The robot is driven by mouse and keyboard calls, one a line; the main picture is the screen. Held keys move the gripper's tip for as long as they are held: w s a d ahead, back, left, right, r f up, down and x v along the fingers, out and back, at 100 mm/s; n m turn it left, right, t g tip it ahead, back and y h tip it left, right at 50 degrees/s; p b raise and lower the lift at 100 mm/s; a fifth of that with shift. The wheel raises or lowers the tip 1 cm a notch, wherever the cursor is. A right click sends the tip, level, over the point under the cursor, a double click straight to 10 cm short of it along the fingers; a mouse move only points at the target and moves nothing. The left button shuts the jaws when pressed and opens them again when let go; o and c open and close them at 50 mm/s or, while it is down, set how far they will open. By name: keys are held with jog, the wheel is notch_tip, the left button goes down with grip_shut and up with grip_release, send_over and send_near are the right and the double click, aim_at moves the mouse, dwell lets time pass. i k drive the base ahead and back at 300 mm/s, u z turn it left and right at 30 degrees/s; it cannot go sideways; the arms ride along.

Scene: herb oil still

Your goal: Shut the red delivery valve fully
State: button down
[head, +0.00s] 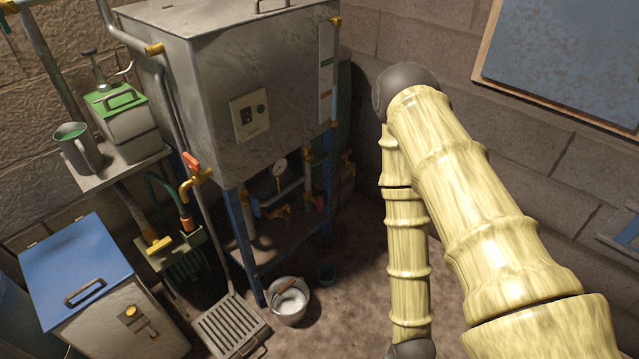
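A valve with a red lever handle (191,161) sits at the left front of the steel tank, at the head of a brass spout (193,183). The handle slants up and to the left from the brass body. I cannot tell from its angle how far it is open. A small red piece (319,203) also shows among the fittings under the tank, too small to make out. My yellow arm rises at the right and bends down again; its wrist end leaves the bottom of the picture. My gripper is out of view, and nothing of mine touches the red handle.
A shelf (125,170) holds a jug (77,148) and a green-topped can (128,120). A blue-lidded box (85,275), a floor grate (232,325) and a bucket (288,302) stand below.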

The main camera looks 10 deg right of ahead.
aim_at(318, 201)
jog(key=u, duration=0.05)
jog(key=k, duration=0.35)
jog(key=z, duration=0.45)
jog(key=i, duration=1.25)
jog(key=u, duration=0.2)
jog(key=k, duration=0.45)
jog(key=z, duration=1.35)
jog(key=i, duration=0.6)
jog(key=u, duration=1.6)
